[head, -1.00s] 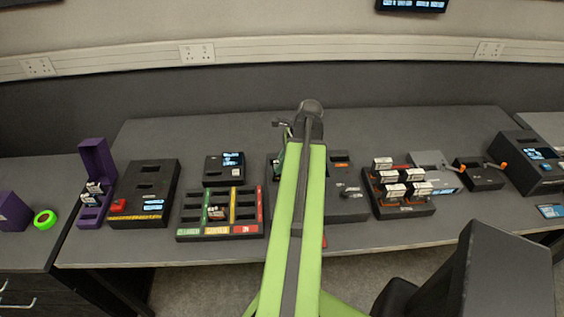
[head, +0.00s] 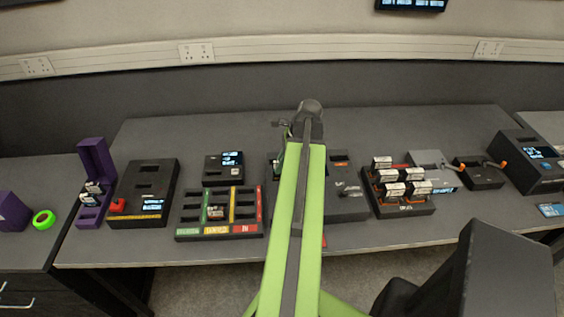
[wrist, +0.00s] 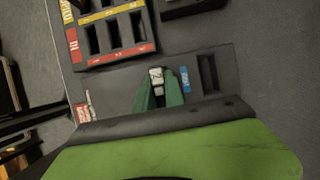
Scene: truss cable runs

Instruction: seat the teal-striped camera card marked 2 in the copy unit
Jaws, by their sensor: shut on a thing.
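My gripper (wrist: 160,93), with green fingers in the wrist view, is shut on a small card with a white label (wrist: 157,75). The card's stripe and number cannot be made out. The gripper is over a dark slotted unit (wrist: 225,62), which also shows partly behind my arm in the head view (head: 345,207). I cannot tell whether this is the copy unit, or whether the card is in a slot or above it. A blue label (wrist: 185,79) lies just right of the fingers, then an empty-looking slot. In the head view the arm hides the fingertips and card.
A tray with green, yellow and red labels (head: 217,231) stands left of my arm. Left of it are a black box with a red button (head: 150,175) and a purple holder (head: 96,158). A rack of several cards (head: 405,210) stands at right. The bench's back strip is clear.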

